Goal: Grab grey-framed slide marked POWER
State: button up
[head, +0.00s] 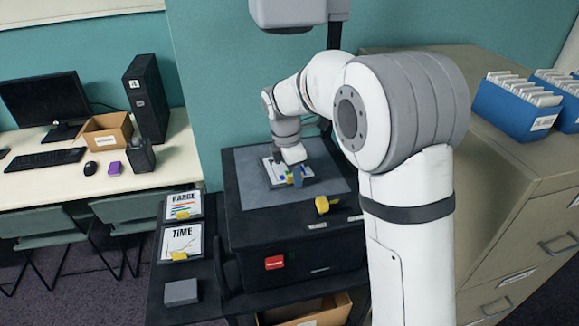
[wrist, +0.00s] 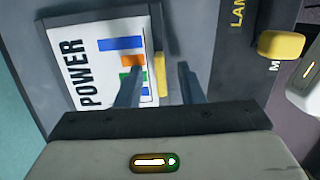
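The slide marked POWER (wrist: 85,40) has a grey frame and a white face with a coloured bar chart; it lies on the dark machine's grey top. A yellow tab (wrist: 159,75) sticks out at its edge. In the head view the slide (head: 277,180) is partly hidden by my arm. My gripper (wrist: 161,68) is open, with one finger over the slide's chart and the other beyond the tab, so the tab appears between them. Whether the fingers touch it cannot be told. My gripper (head: 297,175) also shows low over the slide in the head view.
A yellow knob (head: 323,204) sits on the machine (head: 262,235) near its front. A beige cabinet (head: 520,170) stands close at the right.

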grip_shut()
dwell(0.3)
jog(key=shift+r, duration=0.15)
dwell(0.3)
